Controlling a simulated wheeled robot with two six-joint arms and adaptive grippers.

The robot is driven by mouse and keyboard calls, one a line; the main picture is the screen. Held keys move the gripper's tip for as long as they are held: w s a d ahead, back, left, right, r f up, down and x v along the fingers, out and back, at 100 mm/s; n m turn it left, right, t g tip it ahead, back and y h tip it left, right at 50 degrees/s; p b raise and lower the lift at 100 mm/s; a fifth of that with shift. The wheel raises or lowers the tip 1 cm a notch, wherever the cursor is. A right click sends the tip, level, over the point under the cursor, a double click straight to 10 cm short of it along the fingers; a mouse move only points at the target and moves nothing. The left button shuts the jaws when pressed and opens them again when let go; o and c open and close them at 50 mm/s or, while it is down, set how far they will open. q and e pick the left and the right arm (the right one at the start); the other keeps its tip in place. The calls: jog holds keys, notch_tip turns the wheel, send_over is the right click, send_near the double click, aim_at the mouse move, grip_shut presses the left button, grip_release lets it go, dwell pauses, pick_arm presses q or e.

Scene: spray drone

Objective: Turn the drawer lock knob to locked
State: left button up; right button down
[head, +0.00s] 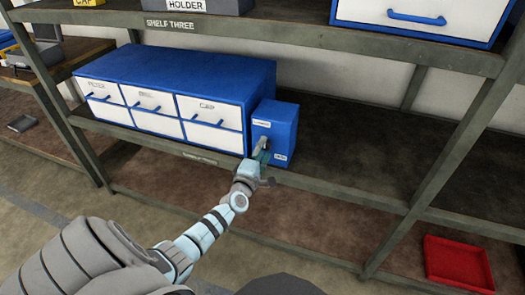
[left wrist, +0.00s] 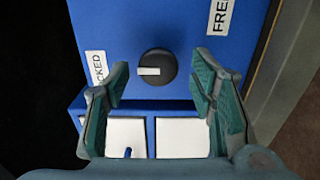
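The drawer lock knob (left wrist: 157,67) is round and dark on the face of a blue lock box (head: 283,128). Its white mark runs from its middle to its left edge in the left wrist view, on the side of a label reading "CKED" (left wrist: 97,68), partly cut off. A "FREE" label (left wrist: 219,15) is at the upper right there. My left gripper (left wrist: 160,78) is open, its teal-padded fingers on either side of the knob with visible gaps. In the head view my left gripper (head: 262,153) is at the box front and hides the knob. My right gripper is not in view.
A blue cabinet (head: 180,68) with white drawers stands left of the lock box on the shelf (head: 350,170). The shelf right of the box is bare. Another shelf (head: 300,38) runs above. A red tray (head: 458,262) lies low at the right.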

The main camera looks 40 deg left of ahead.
pick_arm(q)
jog(key=v, duration=1.2)
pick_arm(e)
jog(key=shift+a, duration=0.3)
pick_arm(q)
jog(key=shift+w, duration=0.1)
